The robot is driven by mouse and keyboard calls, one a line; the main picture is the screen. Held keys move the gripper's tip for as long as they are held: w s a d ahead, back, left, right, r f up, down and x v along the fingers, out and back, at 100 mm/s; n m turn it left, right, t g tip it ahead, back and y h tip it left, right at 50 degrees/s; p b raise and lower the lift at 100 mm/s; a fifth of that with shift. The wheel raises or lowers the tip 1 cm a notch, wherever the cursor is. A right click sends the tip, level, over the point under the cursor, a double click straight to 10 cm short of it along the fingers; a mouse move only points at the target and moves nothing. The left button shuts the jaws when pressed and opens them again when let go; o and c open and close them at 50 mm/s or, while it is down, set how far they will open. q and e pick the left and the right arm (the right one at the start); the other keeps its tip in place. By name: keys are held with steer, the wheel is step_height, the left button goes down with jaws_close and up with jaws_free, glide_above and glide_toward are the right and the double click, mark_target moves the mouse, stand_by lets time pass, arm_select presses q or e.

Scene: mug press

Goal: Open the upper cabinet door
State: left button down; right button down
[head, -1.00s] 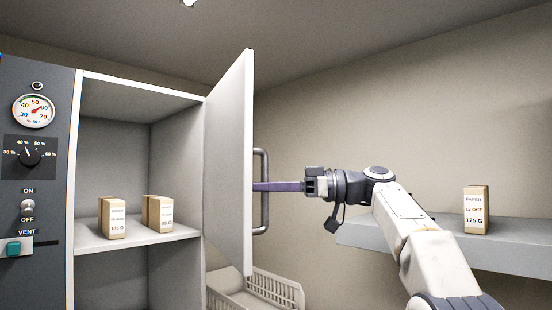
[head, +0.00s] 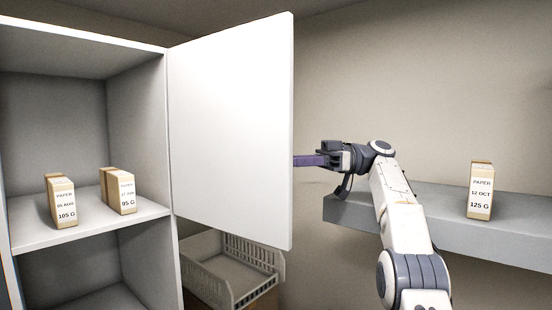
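The upper cabinet door (head: 229,130) stands swung out to the right from its hinge side, and its plain white inner face shows. The cabinet (head: 85,50) is open, with its upper compartment in plain view. My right gripper (head: 305,160) is at the door's free edge, with its purple fingers reaching behind the door. The fingertips and the door handle are hidden by the door, so I cannot tell whether the fingers are closed on the handle. My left gripper is not in view.
Paper boxes (head: 62,201) and (head: 121,191) stand on the cabinet shelf (head: 95,227). A white basket (head: 225,272) sits below the door. Another paper box (head: 480,190) stands on a grey wall shelf (head: 440,215) at right, behind my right arm.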

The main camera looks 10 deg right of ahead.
steer(key=shift+f, duration=0.15)
steer(key=c, duration=0.8)
jaws_free()
steer(key=shift+w+a, duration=0.1)
steer(key=shift+w, duration=0.05)
